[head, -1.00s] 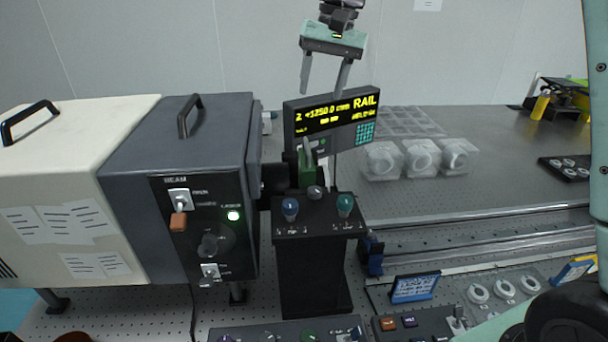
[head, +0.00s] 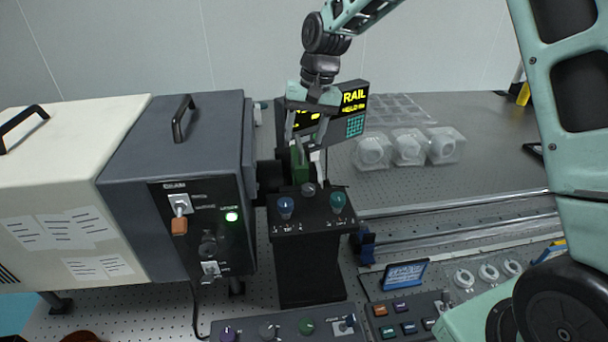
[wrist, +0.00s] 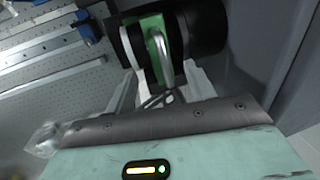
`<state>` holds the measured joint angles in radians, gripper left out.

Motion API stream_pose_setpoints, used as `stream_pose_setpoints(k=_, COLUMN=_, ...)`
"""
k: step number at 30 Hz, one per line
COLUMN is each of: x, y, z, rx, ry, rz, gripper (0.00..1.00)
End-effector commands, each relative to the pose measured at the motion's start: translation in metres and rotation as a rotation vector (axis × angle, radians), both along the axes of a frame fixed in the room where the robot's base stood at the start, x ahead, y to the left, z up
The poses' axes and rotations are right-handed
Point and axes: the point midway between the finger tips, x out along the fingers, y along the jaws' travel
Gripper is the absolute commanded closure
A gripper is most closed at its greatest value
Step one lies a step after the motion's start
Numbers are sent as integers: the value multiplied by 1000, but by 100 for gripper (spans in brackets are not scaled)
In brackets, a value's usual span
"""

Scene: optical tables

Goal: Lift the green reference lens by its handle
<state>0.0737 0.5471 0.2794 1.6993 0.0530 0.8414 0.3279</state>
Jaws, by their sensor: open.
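The green reference lens (head: 299,167) stands upright behind the black control post, beside the dark barrel of the beam housing. In the wrist view the green lens body (wrist: 150,24) has a pale metal handle (wrist: 161,58) that points toward my gripper. My gripper (head: 307,147) is open, directly above the lens, with its fingers pointing down. In the wrist view my gripper (wrist: 163,85) has a finger on each side of the handle's line. Whether the fingertips reach the handle's depth or touch it I cannot tell.
The dark beam housing (head: 178,135) stands close on the left. The RAIL display (head: 350,108) is just behind my gripper. The black control post (head: 305,250) with knobs stands in front. Clear plastic cases (head: 409,147) sit to the right. The rail (head: 450,209) runs rightward.

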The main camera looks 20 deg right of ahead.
Motion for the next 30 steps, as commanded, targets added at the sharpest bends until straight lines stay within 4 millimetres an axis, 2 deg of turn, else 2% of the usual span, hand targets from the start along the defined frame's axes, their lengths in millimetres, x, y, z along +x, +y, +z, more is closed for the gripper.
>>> stream_pose_setpoints(k=10, x=0, y=9, z=-42, rx=0, ry=5, rz=1, gripper=46)
stream_pose_setpoints(k=18, x=0, y=10, z=-48, rx=-1, ry=2, rz=0, gripper=46)
stream_pose_setpoints(k=19, x=0, y=10, z=-48, rx=-1, ry=2, rz=0, gripper=49)
stream_pose_setpoints(k=20, x=0, y=10, z=-48, rx=-1, ry=2, rz=0, gripper=57)
stream_pose_setpoints(k=24, x=0, y=9, z=-48, rx=-1, ry=2, rz=0, gripper=96)
stream_pose_setpoints(k=25, x=0, y=9, z=-48, rx=-1, ry=2, rz=0, gripper=100)
stream_pose_setpoints(k=30, x=1, y=10, z=-46, rx=0, ry=0, rz=0, gripper=100)
